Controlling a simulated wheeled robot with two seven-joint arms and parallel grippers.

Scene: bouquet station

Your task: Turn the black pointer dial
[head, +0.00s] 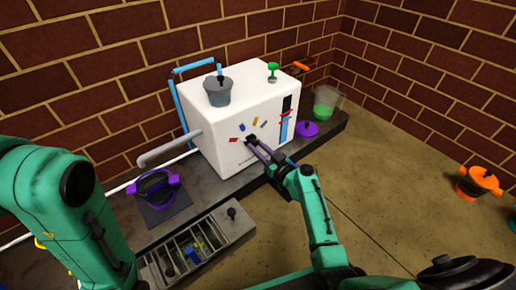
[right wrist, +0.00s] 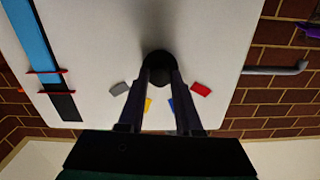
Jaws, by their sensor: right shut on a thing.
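The black pointer dial (head: 252,140) sits on the front face of the white box-shaped machine (head: 223,150). In the right wrist view the dial (right wrist: 158,66) is a round dark knob between my fingertips. My right gripper (head: 258,146) reaches the face from the right and is shut on the dial, and the fingers hide part of it. Grey, yellow, blue and red marks lie around the dial; in the right wrist view the red mark (right wrist: 201,89) and grey mark (right wrist: 119,89) show clear of the fingers. The dial's pointer direction is hidden. My left gripper is out of view.
A blue strip (head: 285,125) with red markers is right of the dial. A grey pot (head: 218,92) stands on the machine. A grey spout (head: 168,150) sticks out left. A purple lid (head: 307,129) lies right.

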